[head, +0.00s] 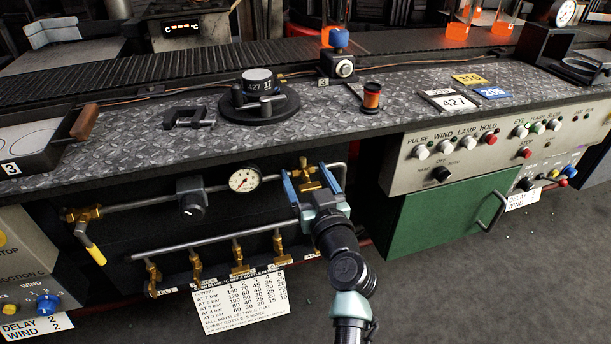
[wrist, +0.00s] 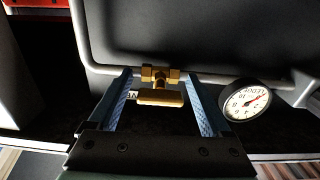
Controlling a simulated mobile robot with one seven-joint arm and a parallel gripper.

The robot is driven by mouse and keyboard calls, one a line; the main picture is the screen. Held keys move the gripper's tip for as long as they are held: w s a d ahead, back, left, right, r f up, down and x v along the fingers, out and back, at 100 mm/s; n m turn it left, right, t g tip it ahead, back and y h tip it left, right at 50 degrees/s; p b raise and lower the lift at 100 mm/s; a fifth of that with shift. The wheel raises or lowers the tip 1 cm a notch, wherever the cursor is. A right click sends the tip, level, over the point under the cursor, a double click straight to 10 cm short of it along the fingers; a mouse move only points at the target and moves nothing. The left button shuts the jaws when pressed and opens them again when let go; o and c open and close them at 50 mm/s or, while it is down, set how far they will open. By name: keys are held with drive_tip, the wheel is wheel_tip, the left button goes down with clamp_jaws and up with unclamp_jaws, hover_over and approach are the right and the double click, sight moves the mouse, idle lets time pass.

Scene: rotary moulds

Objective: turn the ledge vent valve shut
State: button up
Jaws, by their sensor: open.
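The vent valve looks to be the brass valve (head: 305,172) at the right end of the pipe under the ledge. In the wrist view this brass valve (wrist: 160,95) shows a wide bar handle lying across the picture. A small white label, partly hidden, sits beside the handle. My gripper (head: 311,184) is open, with its blue fingers on either side of the valve. In the wrist view there is a gap between the handle and each finger, and nothing is gripped. I cannot tell the depth of the handle between the fingers.
A round gauge (head: 243,180) and a black knob (head: 191,205) sit on the pipe to the left. A yellow-handled valve (head: 92,245) hangs at the far left. Several small brass valves line a lower pipe above a white chart (head: 240,303). A green cabinet (head: 450,225) stands to the right.

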drive_tip(key=shift+w, duration=0.1)
drive_tip(key=shift+c, duration=0.3)
clamp_jaws()
drive_tip(key=shift+m, duration=0.4)
drive_tip(key=m, duration=0.3)
drive_tip(key=shift+m+b, duration=0.3)
drive_tip(key=shift+m, duration=0.1)
drive_tip(key=m, duration=0.4)
drive_tip(key=shift+m, duration=0.3)
drive_tip(key=m+p, duration=0.1)
drive_tip(key=m, duration=0.4)
drive_tip(key=shift+d+f+p, duration=0.1)
drive_tip(key=shift+p, duration=0.25)
drive_tip(key=shift+f+m+p, duration=0.15)
drive_tip(key=shift+m+p, duration=0.45)
drive_tip(key=shift+m, duration=1.7)
